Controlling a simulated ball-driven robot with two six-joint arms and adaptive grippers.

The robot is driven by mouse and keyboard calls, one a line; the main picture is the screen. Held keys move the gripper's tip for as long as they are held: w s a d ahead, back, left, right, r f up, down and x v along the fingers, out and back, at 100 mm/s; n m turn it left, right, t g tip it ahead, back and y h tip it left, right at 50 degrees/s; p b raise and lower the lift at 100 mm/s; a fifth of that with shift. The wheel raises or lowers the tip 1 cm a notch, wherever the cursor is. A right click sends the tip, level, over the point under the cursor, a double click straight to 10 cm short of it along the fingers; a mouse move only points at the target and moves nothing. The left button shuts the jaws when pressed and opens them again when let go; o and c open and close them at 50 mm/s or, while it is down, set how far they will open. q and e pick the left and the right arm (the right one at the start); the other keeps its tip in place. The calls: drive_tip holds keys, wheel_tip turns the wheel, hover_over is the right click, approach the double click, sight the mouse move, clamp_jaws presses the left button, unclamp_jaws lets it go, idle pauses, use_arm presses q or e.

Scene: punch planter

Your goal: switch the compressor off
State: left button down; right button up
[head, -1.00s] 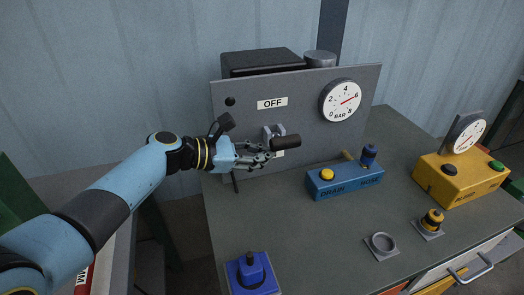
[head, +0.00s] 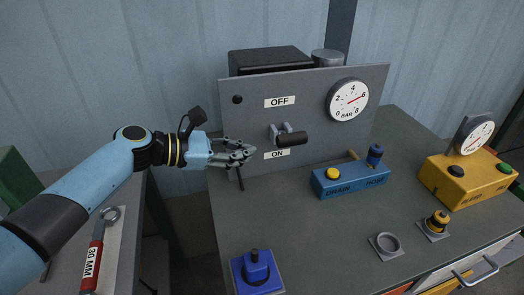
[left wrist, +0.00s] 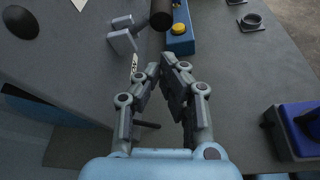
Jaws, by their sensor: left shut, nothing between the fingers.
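The compressor's grey upright panel (head: 235,120) has an OFF label (head: 279,101) above and an ON label (head: 277,154) below. A lever with a black handle (head: 292,138) sits on a bracket between them, its handle sticking out from the panel closer to the ON label. The handle also shows at the top of the left wrist view (left wrist: 161,14). My left gripper (head: 252,153) is shut and empty, just left of the ON label and apart from the lever. Its fingers also show in the left wrist view (left wrist: 168,62). My right gripper is not in view.
A bar gauge (head: 347,100) is on the panel. A blue drain and hose box (head: 349,182) stands right of the lever. A blue device (head: 256,272) sits at the front left. A yellow box (head: 458,180) stands at the right. The table's middle is clear.

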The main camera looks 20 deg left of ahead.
use_arm(q)
drive_tip(key=v, duration=0.5)
drive_tip(key=shift+a, duration=0.15)
idle(0.3)
